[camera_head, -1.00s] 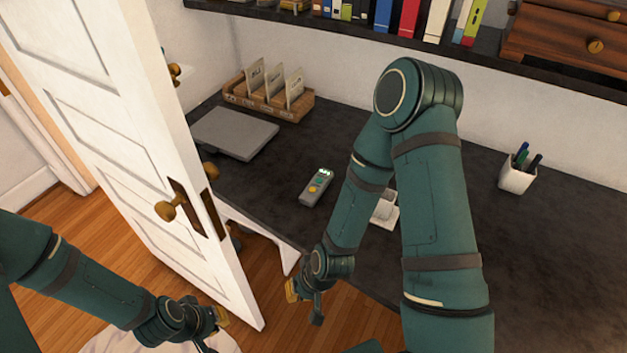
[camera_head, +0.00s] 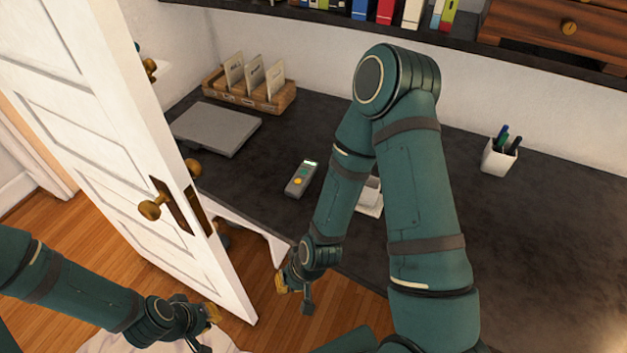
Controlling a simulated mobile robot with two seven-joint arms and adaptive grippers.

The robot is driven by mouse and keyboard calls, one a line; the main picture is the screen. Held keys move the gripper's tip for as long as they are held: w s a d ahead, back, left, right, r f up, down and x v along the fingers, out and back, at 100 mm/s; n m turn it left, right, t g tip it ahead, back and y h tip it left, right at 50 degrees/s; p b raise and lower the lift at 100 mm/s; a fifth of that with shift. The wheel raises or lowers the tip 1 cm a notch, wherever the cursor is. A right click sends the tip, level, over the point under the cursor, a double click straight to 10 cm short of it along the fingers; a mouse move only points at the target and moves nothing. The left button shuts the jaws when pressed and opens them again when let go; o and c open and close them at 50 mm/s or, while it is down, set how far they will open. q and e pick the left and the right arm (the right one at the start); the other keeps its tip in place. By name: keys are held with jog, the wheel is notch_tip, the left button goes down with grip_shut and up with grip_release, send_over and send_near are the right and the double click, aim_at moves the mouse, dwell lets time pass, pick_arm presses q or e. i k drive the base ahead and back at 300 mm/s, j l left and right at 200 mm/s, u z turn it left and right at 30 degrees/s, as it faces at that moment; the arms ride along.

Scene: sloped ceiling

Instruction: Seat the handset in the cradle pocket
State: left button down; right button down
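The handset (camera_head: 301,179), grey with a lit display and a yellow button, lies on the dark desktop, left of my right arm. The cradle (camera_head: 371,205) is a small white piece on the desk behind my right forearm. My arm covers part of it, and I cannot make out its pocket. My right gripper (camera_head: 293,292) hangs low in front of the desk's front edge, apart from the handset, its fingers spread and empty. My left gripper (camera_head: 205,327) is at the lower left near the bottom of the door, also spread and empty, far from both objects.
A white door (camera_head: 130,190) with brass knobs stands open at the left, close to my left arm. On the desk (camera_head: 540,240) are a closed grey laptop (camera_head: 217,129), a wooden card holder (camera_head: 250,97) and a pen cup (camera_head: 499,158). A dark shelf (camera_head: 300,14) hangs above. The right desktop is clear.

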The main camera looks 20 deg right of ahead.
aim_at(370, 202)
jog(key=k+z, duration=0.2)
jog(key=z, duration=0.2)
jog(key=k+j+z, duration=0.1)
jog(key=z, duration=0.25)
jog(key=k+l+z, duration=0.1)
jog(key=k+z, duration=0.15)
jog(key=z, duration=0.15)
